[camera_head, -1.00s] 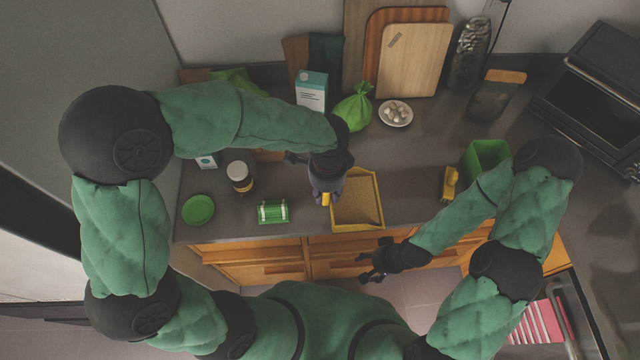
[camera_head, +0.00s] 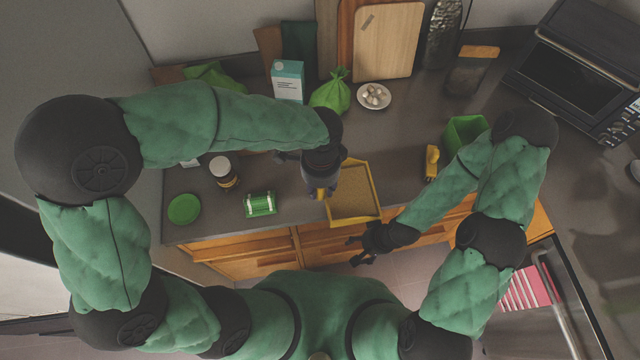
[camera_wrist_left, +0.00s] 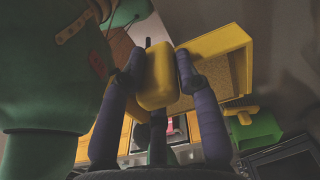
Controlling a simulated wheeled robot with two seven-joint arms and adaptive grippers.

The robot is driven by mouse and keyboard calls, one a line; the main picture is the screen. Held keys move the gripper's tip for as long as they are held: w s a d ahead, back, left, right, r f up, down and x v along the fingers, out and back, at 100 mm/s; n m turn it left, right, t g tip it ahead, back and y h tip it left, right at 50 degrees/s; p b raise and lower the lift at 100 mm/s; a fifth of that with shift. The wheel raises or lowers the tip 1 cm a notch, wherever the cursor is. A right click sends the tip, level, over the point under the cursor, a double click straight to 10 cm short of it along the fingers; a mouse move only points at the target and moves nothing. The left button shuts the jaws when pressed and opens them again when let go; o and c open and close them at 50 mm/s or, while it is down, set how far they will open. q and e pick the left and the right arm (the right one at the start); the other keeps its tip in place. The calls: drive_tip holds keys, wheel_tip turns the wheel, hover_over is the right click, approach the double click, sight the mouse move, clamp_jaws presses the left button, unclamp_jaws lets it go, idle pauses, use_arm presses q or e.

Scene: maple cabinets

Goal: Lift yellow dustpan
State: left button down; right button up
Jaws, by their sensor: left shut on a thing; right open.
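The yellow dustpan (camera_head: 376,192) has a tan inner face and shows beside my left gripper at the counter's front edge. My left gripper (camera_head: 320,193) is shut on its handle. In the left wrist view the yellow handle (camera_wrist_left: 157,88) sits between both fingers, and the pan (camera_wrist_left: 215,45) extends to the upper right. I cannot clearly tell how far the pan is from the counter.
A green sponge holder (camera_head: 260,204), a jar (camera_head: 222,172) and a green plate (camera_head: 184,209) stand to the left. A small yellow object (camera_head: 432,163) and a green bin (camera_head: 465,132) stand to the right. A bowl (camera_head: 373,96), green bag (camera_head: 331,93) and carton (camera_head: 288,82) are behind.

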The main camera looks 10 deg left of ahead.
use_arm(q)
drive_tip(key=shift+r+p, duration=1.15)
drive_tip(key=shift+r, duration=0.25)
drive_tip(key=shift+f, duration=0.15)
